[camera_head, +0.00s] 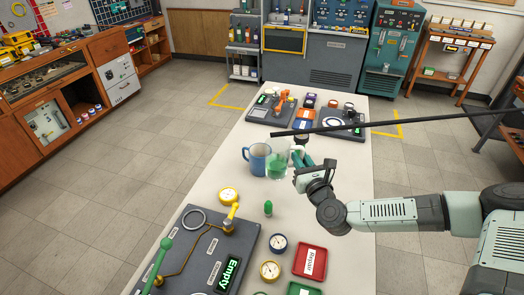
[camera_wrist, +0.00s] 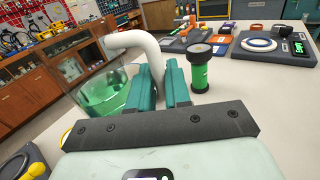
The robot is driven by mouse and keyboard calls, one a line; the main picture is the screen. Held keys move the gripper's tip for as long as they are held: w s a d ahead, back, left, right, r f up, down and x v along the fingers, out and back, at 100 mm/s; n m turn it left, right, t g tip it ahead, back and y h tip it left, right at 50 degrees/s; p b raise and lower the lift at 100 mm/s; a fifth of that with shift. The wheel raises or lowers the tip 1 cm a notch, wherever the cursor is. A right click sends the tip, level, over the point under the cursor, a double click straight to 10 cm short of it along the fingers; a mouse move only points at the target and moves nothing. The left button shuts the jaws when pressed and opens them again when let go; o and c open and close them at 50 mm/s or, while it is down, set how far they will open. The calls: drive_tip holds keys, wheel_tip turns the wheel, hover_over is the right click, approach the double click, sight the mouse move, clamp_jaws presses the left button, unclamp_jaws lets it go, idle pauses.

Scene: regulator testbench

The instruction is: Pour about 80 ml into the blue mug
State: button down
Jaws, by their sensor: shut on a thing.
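The blue mug (camera_head: 257,158) stands on the pale bench, its handle toward the left. A clear jug (camera_head: 277,169) with green liquid is just to its right and overlaps the mug's edge in the head view; I cannot tell whether they touch. My gripper (camera_head: 301,163) is at the jug's right side. In the wrist view the jug (camera_wrist: 92,98) is left of my gripper (camera_wrist: 160,78), and its thick white handle (camera_wrist: 132,41) curves down to the teal fingers, which are shut on it. The jug looks near upright. The mug is not clearly visible in the wrist view.
A green cylinder with a black top (camera_wrist: 198,68) stands right of the fingers. A panel with valves and an "Empty" display (camera_head: 229,273), gauges (camera_head: 278,243) and a red tray (camera_head: 310,262) fill the near bench. A dark bar (camera_head: 430,122) crosses the view above the jug.

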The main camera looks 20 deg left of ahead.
sight(256, 158)
drive_tip(key=a+f+n+g+y, duration=0.2)
drive_tip(key=a+n+g+y, duration=0.3)
drive_tip(key=a, duration=0.7)
drive_tip(key=shift+s+a+f+g+y, duration=0.25)
drive_tip(key=shift+g+y, duration=0.15)
drive_tip(key=shift+g, duration=0.1)
drive_tip(key=shift+w+r, duration=0.1)
drive_tip(key=shift+r, duration=0.05)
drive_tip(key=shift+w+r+m+g+h, duration=0.2)
drive_tip(key=shift+m+g, duration=0.4)
drive_tip(key=shift+m, duration=0.95)
drive_tip(key=shift+s+r+m+g+h, duration=0.15)
drive_tip(key=shift+m+g+h, duration=0.35)
drive_tip(key=shift+m, duration=1.1)
drive_tip(key=shift+w+r+m+g+h, duration=0.1)
drive_tip(key=shift+m+g, duration=0.6)
drive_tip(key=shift+m, duration=0.85)
drive_tip(key=shift+s+f+m+g, duration=0.4)
drive_tip(key=shift+s+f+m, duration=0.1)
drive_tip(key=shift+m, duration=0.2)
drive_tip(key=shift+f, duration=0.1)
